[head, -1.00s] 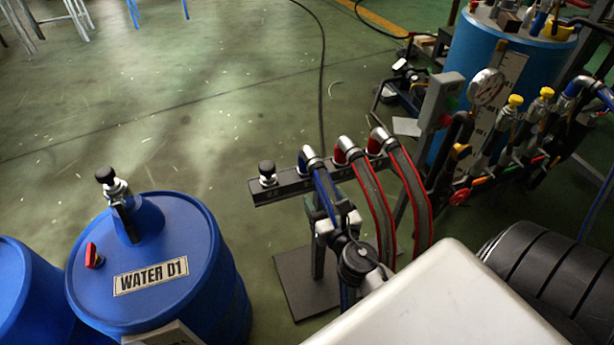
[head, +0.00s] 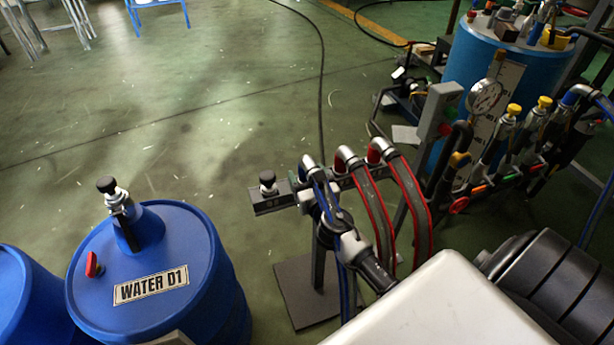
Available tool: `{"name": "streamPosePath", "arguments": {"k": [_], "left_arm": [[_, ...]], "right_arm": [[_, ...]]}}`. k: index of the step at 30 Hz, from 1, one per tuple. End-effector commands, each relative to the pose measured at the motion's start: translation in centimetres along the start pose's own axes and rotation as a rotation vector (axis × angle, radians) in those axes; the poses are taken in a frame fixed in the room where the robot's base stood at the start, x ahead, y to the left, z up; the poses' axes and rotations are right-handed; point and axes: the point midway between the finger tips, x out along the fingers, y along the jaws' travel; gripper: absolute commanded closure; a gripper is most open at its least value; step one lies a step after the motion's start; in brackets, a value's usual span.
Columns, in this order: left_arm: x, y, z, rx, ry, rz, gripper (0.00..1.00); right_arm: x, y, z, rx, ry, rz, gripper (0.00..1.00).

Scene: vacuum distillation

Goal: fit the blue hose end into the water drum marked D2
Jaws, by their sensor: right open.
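The blue hose (head: 321,188) hangs from the grey rack bar (head: 268,198), with its silver end fitting (head: 309,168) at the bar. My right gripper (head: 326,212) is open beside the upper part of the blue hose, just below the bar. It overlaps the hose in the picture, and I cannot tell whether they touch. A blue drum labelled WATER D1 (head: 205,250) stands at the lower left, with a black-capped fitting on top. Another blue drum (head: 22,295) is cut off at the left edge, and no label shows on it. No D2 marking is visible. My left gripper is out of view.
Two red-edged hoses (head: 413,205) hang on the rack right of the blue one. A gauge (head: 484,96) and several valves stand at the right, before a large blue vessel (head: 510,60). A black cable lies on the floor.

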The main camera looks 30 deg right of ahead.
Motion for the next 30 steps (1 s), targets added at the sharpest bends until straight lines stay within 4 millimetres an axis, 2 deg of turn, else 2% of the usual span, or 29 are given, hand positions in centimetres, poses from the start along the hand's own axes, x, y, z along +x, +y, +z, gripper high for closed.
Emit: {"name": "streamPosePath", "arguments": {"k": [3,4,16,30], "left_arm": [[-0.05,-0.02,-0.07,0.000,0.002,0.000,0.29],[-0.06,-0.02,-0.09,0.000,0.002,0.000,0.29],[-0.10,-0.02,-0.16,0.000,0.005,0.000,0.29],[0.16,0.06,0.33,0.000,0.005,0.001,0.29]], "right_arm": [[-0.03,0.00,0.01,0.000,0.000,0.000,0.33],[-0.03,0.00,0.01,0.000,0.000,0.000,0.36],[-0.05,0.00,0.02,0.000,-0.001,0.000,0.98],[-0.02,0.01,0.69,0.000,-0.004,0.001,0.98]]}}
